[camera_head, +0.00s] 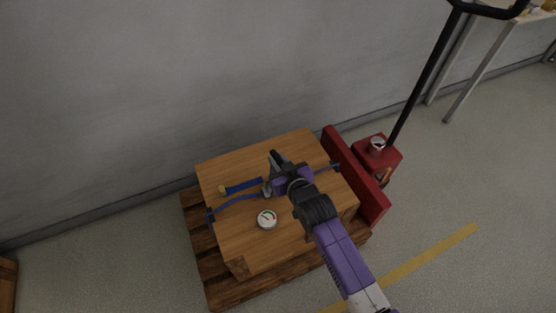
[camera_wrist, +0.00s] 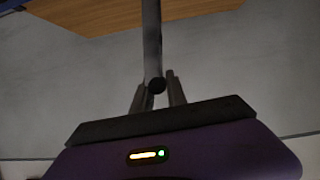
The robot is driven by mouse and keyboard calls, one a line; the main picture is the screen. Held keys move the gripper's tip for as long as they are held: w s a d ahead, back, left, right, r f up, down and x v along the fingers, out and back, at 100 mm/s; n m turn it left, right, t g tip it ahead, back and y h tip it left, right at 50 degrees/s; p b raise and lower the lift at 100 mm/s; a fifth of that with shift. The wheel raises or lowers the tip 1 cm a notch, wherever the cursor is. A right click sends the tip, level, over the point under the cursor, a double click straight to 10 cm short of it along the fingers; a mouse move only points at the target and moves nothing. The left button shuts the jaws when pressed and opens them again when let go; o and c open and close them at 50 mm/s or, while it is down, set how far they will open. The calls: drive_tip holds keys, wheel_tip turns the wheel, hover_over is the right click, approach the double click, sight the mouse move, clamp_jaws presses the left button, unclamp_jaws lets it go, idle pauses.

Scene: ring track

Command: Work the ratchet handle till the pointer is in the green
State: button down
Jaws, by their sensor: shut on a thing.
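A wooden crate (camera_head: 225,235) has a blue strap (camera_head: 235,202) across its top, with a small metal ratchet (camera_head: 267,190) in it, partly hidden by my gripper. A round white gauge (camera_head: 266,219) with red and green on its face lies on the crate in front of the strap. Its pointer is too small to read surely. My gripper (camera_head: 278,161) is over the crate top beside the ratchet. In the wrist view, the grey ratchet handle (camera_wrist: 152,40) with a dark rounded end runs between the fingers of my gripper (camera_wrist: 158,88), which is shut on it.
The crate sits on a wooden pallet (camera_head: 222,291). A red pallet jack (camera_head: 362,180) with a tall black handle (camera_head: 427,78) stands right of it. The grey wall (camera_head: 130,90) is close behind. A loose blue strap end (camera_head: 243,185) lies on the crate.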

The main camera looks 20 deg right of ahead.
drive_tip(key=shift+s+a+f, duration=0.1)
drive_tip(key=shift+a+f, duration=0.1)
drive_tip(key=shift+f, duration=0.15)
drive_tip(key=c, duration=1.3)
unclamp_jaws()
drive_tip(key=shift+d, duration=0.1)
drive_tip(key=p+v, duration=0.1)
drive_tip(key=v, duration=0.6)
drive_tip(key=shift+s+r, duration=0.25)
drive_tip(key=shift+r, duration=0.1)
drive_tip(key=shift+r, duration=0.1)
